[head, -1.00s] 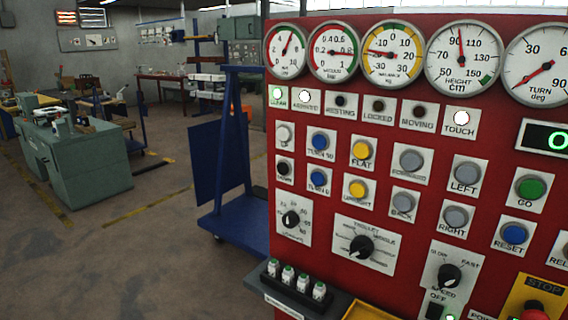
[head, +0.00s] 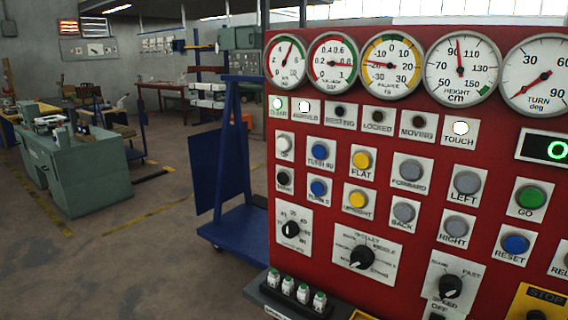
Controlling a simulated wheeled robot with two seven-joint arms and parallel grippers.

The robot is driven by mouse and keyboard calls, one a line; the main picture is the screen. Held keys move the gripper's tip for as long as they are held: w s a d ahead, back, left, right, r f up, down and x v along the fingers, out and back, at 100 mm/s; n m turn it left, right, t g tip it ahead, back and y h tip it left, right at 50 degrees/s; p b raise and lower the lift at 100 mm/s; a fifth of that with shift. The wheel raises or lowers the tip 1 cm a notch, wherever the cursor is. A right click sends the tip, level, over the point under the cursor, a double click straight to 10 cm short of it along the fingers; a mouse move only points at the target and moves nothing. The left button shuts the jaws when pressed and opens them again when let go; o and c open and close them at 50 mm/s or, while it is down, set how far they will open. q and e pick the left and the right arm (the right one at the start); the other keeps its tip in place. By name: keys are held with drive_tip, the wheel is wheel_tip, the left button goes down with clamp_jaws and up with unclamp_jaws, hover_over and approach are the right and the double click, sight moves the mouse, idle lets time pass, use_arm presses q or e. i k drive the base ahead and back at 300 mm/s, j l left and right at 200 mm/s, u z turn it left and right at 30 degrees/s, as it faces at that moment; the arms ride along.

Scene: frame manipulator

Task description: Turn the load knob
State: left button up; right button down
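The red control panel (head: 330,206) fills the right half of the head view and carries several black rotary knobs. A knob with a numbered scale (head: 291,229) is at its lower left. A knob with word labels around it (head: 362,257) is lower middle, its white pointer mark toward the upper right. The speed knob (head: 450,286) is further right, near the bottom edge. The small captions are too blurred to tell which knob is labelled load. Neither of my grippers is in view.
Round gauges (head: 386,65) line the panel top, above lamps and push buttons (head: 361,160). A black rack (head: 270,291) with small white-topped items juts out at the panel's lower left. A blue cart (head: 238,228) stands left of the panel. Open floor (head: 120,260) lies left.

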sight(290, 228)
drive_tip(key=i+j+z, duration=0.2)
drive_tip(key=j, duration=0.65)
drive_tip(key=i+j+z, duration=0.15)
drive_tip(key=j, duration=0.7)
drive_tip(key=i+j+z, duration=0.2)
drive_tip(key=j, duration=0.7)
drive_tip(key=j+z, duration=0.2)
drive_tip(key=j, duration=0.7)
